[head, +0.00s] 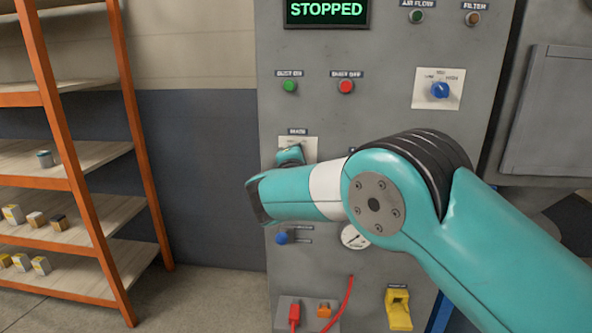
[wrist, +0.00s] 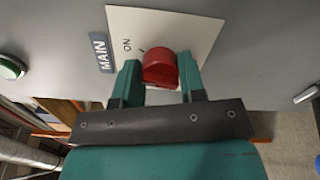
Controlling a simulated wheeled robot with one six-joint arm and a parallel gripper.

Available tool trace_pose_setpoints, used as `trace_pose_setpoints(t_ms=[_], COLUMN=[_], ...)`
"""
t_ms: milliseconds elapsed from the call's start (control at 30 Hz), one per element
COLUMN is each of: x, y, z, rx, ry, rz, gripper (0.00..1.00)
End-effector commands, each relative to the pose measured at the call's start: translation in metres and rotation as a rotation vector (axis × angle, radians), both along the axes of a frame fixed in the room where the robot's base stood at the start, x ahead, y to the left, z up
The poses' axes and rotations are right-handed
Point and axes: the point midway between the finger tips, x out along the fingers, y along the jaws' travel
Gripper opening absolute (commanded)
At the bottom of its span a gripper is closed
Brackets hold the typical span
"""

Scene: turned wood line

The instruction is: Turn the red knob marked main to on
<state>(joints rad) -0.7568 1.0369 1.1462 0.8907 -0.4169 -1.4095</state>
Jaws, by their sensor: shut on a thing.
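The red knob (wrist: 160,70) shows in the wrist view on a pale plate (wrist: 185,35) marked ON, beside a label (wrist: 99,52) reading MAIN. A small dark mark on the plate lies just above the knob, near the word ON. My gripper (wrist: 160,77) is shut on the red knob, one finger on each side of it. In the head view my arm hides the knob. Only the top of its plate (head: 318,146) shows there, above my gripper. The display (head: 327,11) on the cabinet reads STOPPED.
The grey cabinet (head: 385,50) also carries a green button (head: 290,87), a red button (head: 346,86), a blue selector (head: 440,90), a gauge (head: 355,236) and a yellow part (head: 398,310). Orange shelving (head: 85,180) stands at left.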

Motion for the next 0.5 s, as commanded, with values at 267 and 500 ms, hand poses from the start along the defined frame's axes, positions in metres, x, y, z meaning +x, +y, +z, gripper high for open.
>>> trace_pose_setpoints(t_ms=[267, 500], x=[-0.0001, -0.0001], y=[-0.0003, -0.0005], z=[-0.0047, -0.0036], rx=[0.214, 0.331], ry=[-0.006, -0.010], rz=[0.000, -0.001], gripper=[0.14, 0.14])
